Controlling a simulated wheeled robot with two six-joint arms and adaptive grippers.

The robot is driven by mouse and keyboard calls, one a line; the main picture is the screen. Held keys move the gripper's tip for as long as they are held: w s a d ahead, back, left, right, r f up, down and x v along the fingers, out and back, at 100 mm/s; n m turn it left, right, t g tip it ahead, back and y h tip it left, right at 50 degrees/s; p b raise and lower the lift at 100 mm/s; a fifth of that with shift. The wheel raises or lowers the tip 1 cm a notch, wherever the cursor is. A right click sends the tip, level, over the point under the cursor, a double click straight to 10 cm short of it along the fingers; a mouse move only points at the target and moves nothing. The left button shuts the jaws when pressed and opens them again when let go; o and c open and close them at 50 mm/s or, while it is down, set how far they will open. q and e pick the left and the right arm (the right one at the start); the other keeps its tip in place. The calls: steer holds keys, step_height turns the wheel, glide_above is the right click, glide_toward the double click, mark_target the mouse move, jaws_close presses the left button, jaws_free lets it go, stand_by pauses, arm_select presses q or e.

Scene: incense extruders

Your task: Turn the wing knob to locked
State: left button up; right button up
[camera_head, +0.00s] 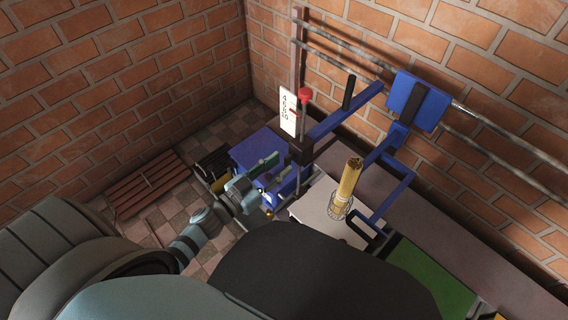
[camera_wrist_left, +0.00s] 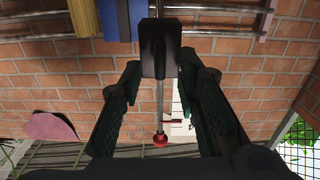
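My left gripper (camera_head: 272,170) is low beside the blue extruder machine (camera_head: 325,125), near its upright post. In the left wrist view the two dark green fingers of the left gripper (camera_wrist_left: 160,85) are spread wide. A dark block (camera_wrist_left: 160,50) on the post shows between and beyond them; I see no contact. A thin rod with a red ball end (camera_wrist_left: 160,139) lines up with this block; the red ball also shows in the head view (camera_head: 304,95). I cannot pick out the wing knob or its setting for certain. My right gripper is not in view.
A white labelled card (camera_head: 288,112) stands by the post. A wire cup of yellowish sticks (camera_head: 348,182) stands to the right, near a blue bracket (camera_head: 393,195). A green mat (camera_head: 430,277) lies front right. Metal rails run along the brick wall. A wooden slatted pallet (camera_head: 147,184) lies left.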

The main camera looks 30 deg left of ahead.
arm_select(q)
steer(key=shift+x, duration=1.1)
jaws_close()
steer(key=shift+d, duration=0.1)
steer(key=shift+m, duration=0.4)
steer(key=m, duration=0.3)
steer(key=shift+m+p, duration=0.35)
steer(key=shift+m, duration=0.05)
steer(key=m, duration=0.4)
steer(key=shift+d+f+m, duration=0.1)
steer(key=shift+f+m, duration=0.05)
steer(key=shift+m, duration=0.15)
steer(key=m+b, duration=0.1)
steer(key=m, duration=0.4)
steer(key=shift+s+f, duration=0.1)
steer(key=shift+m+b, duration=0.5)
steer(key=shift+m, duration=1.3)
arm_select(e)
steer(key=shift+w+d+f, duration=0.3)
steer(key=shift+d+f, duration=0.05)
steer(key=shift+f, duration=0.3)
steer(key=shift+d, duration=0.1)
